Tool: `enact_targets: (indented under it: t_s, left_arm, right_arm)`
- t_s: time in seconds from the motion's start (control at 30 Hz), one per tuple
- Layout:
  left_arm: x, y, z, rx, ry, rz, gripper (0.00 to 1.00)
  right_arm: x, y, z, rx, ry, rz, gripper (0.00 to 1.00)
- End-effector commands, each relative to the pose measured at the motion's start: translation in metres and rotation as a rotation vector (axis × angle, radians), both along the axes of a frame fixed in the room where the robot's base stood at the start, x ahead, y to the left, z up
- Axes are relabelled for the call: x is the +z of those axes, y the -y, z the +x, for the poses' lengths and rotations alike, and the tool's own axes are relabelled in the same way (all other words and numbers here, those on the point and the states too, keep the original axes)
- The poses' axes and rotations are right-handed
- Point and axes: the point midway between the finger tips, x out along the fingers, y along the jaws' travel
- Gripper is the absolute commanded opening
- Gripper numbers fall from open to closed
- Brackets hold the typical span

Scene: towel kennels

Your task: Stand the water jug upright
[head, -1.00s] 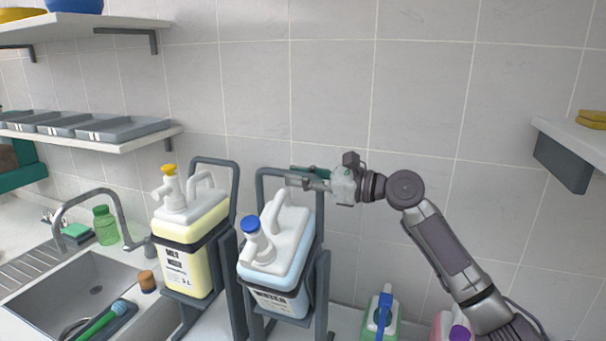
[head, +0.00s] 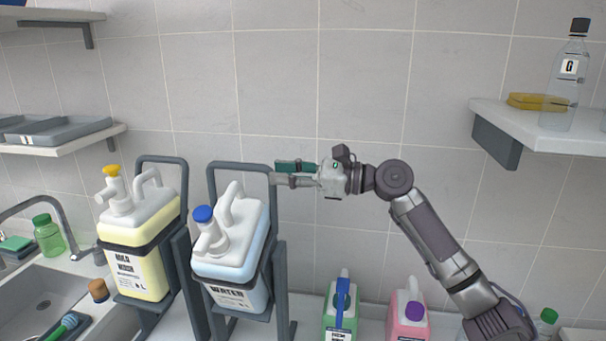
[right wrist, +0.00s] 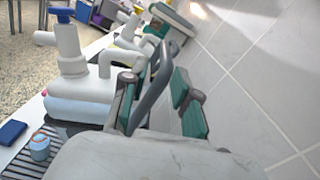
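The water jug (head: 243,240) has a white top, a blue cap, a pale blue body and a "WATER" label. It leans forward in a dark tilting stand (head: 280,290) in the head view. It also shows at the left of the right wrist view (right wrist: 90,108). My right gripper (head: 282,174) is at the upper right corner of the stand's frame, apart from the jug's handle. Its teal-padded fingers (right wrist: 160,105) are spread, with the dark frame bar showing between or just beyond them; I cannot tell whether they touch it. My left gripper is out of view.
A yellow jug (head: 140,250) sits in a similar stand to the left. A green bottle (head: 341,315) and a pink bottle (head: 408,318) stand at lower right. A sink (head: 40,300) is at left. A shelf (head: 510,125) holds a clear bottle (head: 563,85) and yellow sponges.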

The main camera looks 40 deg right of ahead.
Motion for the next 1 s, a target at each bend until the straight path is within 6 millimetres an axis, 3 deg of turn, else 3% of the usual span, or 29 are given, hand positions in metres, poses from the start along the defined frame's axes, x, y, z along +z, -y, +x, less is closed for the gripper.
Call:
enact_targets:
  t_s: [0.1, 0.3, 1.0]
  left_arm:
    - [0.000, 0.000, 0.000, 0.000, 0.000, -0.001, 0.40]
    - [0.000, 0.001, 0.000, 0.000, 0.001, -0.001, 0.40]
    - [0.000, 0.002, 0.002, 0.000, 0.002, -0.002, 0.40]
  right_arm:
    - [-0.002, 0.015, -0.017, -0.001, -0.003, -0.003, 0.29]
    - [-0.001, 0.028, -0.031, 0.000, -0.001, 0.000, 0.29]
    - [0.000, 0.030, -0.034, 0.000, 0.001, -0.001, 0.29]
